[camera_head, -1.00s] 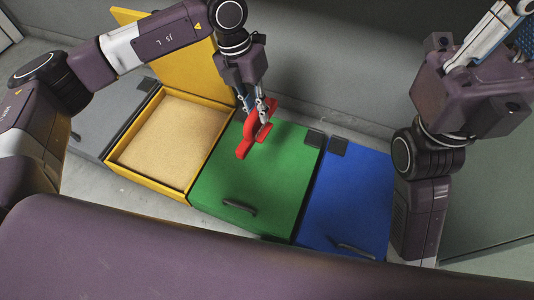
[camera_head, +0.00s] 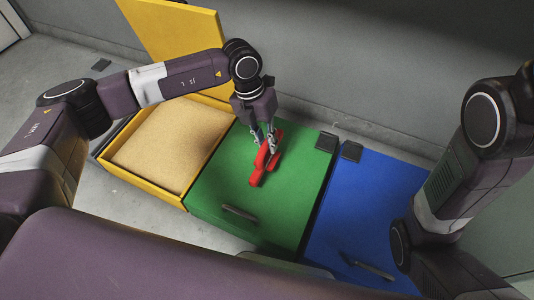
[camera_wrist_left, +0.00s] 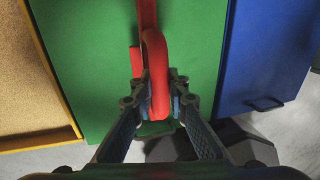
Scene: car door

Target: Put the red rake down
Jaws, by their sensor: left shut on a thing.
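The red rake (camera_head: 258,172) is in the grasp of my left gripper (camera_head: 266,143), over the closed green lid (camera_head: 222,180) in the head view. In the left wrist view, the fingers of my left gripper (camera_wrist_left: 158,95) are shut on both sides of the red rake (camera_wrist_left: 155,55), with green behind it. The rake's long part points toward the front of the lid. I cannot tell whether the rake touches the lid. My right gripper is not in view; only links of my right arm show at the right.
An open yellow box (camera_head: 166,198) with a tan inside and its lid (camera_head: 172,32) raised stands left of the green one. A closed blue box (camera_head: 355,205) stands to the right. The green lid has a dark handle (camera_head: 240,213) near its front. A grey wall runs behind.

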